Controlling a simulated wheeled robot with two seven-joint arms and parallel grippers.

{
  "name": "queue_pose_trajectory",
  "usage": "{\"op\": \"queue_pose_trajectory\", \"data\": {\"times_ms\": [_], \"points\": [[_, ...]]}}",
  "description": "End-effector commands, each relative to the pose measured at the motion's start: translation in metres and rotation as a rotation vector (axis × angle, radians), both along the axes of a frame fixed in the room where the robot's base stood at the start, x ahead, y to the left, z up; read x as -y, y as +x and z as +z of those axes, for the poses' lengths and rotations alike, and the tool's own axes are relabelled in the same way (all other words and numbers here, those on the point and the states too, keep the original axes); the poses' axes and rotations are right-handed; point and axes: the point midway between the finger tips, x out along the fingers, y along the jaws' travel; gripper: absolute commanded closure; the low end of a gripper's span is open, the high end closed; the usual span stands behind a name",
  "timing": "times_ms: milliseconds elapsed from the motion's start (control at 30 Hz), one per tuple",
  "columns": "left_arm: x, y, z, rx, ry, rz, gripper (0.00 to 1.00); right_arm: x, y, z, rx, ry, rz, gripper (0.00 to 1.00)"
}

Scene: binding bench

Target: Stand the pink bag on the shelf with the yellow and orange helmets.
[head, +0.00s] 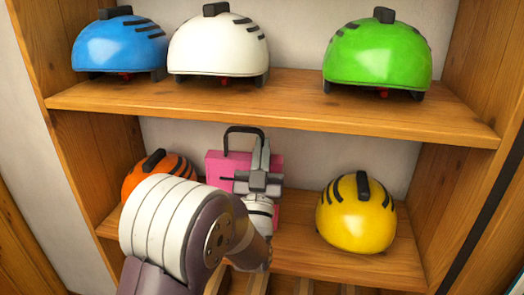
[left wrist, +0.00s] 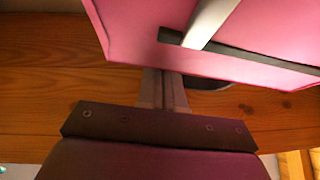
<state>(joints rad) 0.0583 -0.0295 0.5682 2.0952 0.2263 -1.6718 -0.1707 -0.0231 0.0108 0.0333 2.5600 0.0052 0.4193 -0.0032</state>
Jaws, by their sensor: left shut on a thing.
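The pink bag (head: 222,165) with a black handle is at the lower shelf (head: 300,258), between the orange helmet (head: 140,176) and the yellow helmet (head: 355,222). It looks roughly upright. My left gripper (head: 261,158) is in front of it and shut on it. My left arm hides the bag's lower part, so I cannot tell whether it touches the shelf. In the left wrist view, the bag (left wrist: 262,25) fills the upper right, with a dark strip and a grey finger across it. My right gripper is not in view.
The upper shelf (head: 285,105) holds a blue helmet (head: 118,48), a white helmet (head: 217,48) and a green helmet (head: 378,55). Its board overhangs the bag's space. My left arm covers part of the orange helmet. A gap separates the bag from the yellow helmet.

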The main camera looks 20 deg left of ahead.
Motion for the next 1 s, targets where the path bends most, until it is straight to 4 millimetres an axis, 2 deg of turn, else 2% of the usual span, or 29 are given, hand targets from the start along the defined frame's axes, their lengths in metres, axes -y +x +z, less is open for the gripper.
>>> {"op": "queue_pose_trajectory", "data": {"times_ms": [267,300,367,633,733,1000], "points": [[0.000,0.000,-0.004,0.004,0.001,0.001,1.00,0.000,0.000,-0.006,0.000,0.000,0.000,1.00],[0.000,0.000,-0.002,0.004,0.001,0.000,0.81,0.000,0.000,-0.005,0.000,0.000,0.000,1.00],[0.000,0.000,-0.002,0.004,0.001,0.000,0.64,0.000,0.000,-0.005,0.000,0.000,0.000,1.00],[0.000,0.000,-0.006,-0.002,-0.001,0.000,0.64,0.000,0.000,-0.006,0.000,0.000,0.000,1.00],[0.003,-0.007,-0.013,-0.001,-0.001,-0.001,0.64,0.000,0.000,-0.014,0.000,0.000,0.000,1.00],[0.022,-0.063,-0.056,0.001,0.001,-0.002,0.64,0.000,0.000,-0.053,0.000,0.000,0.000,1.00]]}}
